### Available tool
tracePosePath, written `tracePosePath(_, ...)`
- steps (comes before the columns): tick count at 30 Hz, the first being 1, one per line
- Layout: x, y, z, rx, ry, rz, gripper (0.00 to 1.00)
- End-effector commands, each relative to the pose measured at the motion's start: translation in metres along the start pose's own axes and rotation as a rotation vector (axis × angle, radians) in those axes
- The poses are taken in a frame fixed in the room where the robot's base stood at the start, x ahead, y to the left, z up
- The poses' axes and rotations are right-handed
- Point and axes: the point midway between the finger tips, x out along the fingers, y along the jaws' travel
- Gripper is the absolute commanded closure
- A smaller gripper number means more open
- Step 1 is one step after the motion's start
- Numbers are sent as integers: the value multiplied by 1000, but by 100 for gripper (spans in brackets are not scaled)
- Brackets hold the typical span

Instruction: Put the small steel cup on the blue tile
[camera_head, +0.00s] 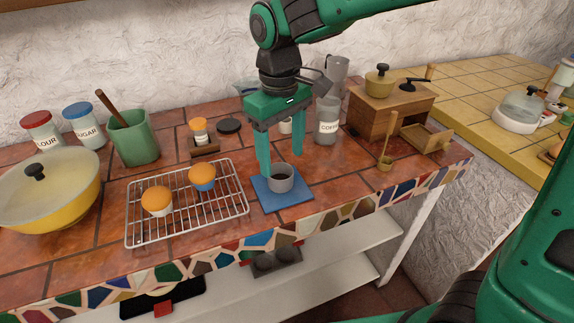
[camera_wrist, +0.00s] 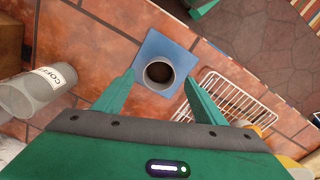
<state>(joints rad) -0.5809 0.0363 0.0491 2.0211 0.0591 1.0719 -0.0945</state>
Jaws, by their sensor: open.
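The small steel cup (camera_head: 281,180) stands upright on the blue tile (camera_head: 284,204), near the tile's back edge. In the wrist view the cup (camera_wrist: 158,84) shows its dark open mouth, with the blue tile (camera_wrist: 168,47) under and around it. My gripper (camera_head: 281,168) is open, with its fingers pointing down at the cup. In the wrist view the fingertips (camera_wrist: 159,80) lie to either side of the cup, with a gap on each side. Nothing is held between them. The depth of the fingertips beside the cup is hard to tell.
A wire rack (camera_head: 228,217) with two orange-topped cupcakes stands left of the tile. A glass coffee jar (camera_head: 327,120) stands behind right, near a wooden grinder (camera_head: 372,122) with an open drawer. The counter's mosaic front edge (camera_head: 345,211) is close to the tile.

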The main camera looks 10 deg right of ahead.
Motion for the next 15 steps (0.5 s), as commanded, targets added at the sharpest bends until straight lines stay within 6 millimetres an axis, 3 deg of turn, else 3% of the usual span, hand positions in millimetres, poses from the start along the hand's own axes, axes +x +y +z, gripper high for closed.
tracePosePath(6, -40, 0, -1, 0, 3, 0, 35)
tracePosePath(15, -60, 0, 0, 1, 0, 0, 35)
